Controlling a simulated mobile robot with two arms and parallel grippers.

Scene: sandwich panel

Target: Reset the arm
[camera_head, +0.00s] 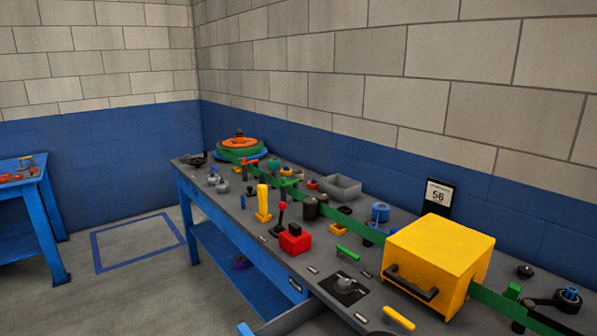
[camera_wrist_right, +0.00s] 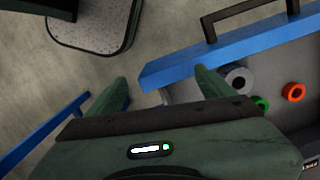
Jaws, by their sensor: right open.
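My right gripper (camera_wrist_right: 160,74) shows in the right wrist view with its two green fingers spread apart and nothing held between them. It is beside an open drawer whose blue front (camera_wrist_right: 215,53) has a dark handle (camera_wrist_right: 245,18). The drawer front's end appears between the fingertips in the picture; I cannot tell the gap in depth. Neither gripper shows in the head view.
The drawer (camera_head: 275,325) juts from the long workbench (camera_head: 235,228), which holds a yellow box (camera_head: 440,250), red block (camera_head: 295,239) and many small parts. Inside the drawer lie grey (camera_wrist_right: 239,79) and orange (camera_wrist_right: 293,92) rings. Open floor is at the left.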

